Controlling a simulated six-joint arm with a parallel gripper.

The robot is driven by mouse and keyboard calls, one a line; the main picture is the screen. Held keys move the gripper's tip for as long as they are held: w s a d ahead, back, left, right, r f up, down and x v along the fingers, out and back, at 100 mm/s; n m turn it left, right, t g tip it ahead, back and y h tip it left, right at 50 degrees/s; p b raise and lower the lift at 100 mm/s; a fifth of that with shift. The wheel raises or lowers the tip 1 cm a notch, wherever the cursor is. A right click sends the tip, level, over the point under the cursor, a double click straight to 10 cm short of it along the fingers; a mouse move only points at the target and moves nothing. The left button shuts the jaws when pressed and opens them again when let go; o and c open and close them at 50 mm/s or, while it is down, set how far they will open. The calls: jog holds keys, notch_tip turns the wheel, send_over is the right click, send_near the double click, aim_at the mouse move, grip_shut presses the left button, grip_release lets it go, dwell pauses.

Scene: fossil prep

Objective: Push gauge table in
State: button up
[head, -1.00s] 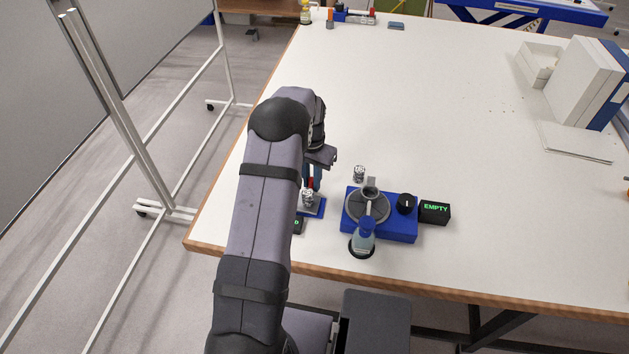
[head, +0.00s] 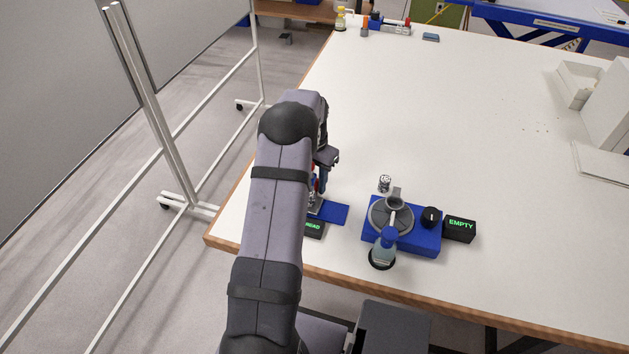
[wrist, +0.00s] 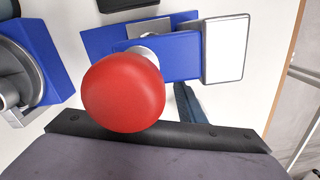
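The gauge is a blue device (head: 333,213) near the table's front left edge, largely hidden by my arm. Its small black display (head: 314,228) shows green letters, of which "EAD" is readable. In the wrist view a large red round knob (wrist: 123,92) stands in front of blue blocks (wrist: 165,58) and a white-faced block (wrist: 226,49). My gripper (head: 326,157) is at the gauge, beside the arm's lower end. In the wrist view its dark edge lies just below the knob; whether they touch is unclear. Its fingertips and their opening do not show.
Right of the gauge stands a blue unit (head: 428,243) with a grey round plate, black knob and "EMPTY" display (head: 460,228). A bottle (head: 383,250) stands before it, and a small silver cylinder (head: 385,183) behind it. The table middle is clear.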

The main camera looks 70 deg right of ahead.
jog(key=shift+r+b, duration=1.3)
jog(key=shift+r, duration=2.4)
jog(key=shift+w, duration=0.1)
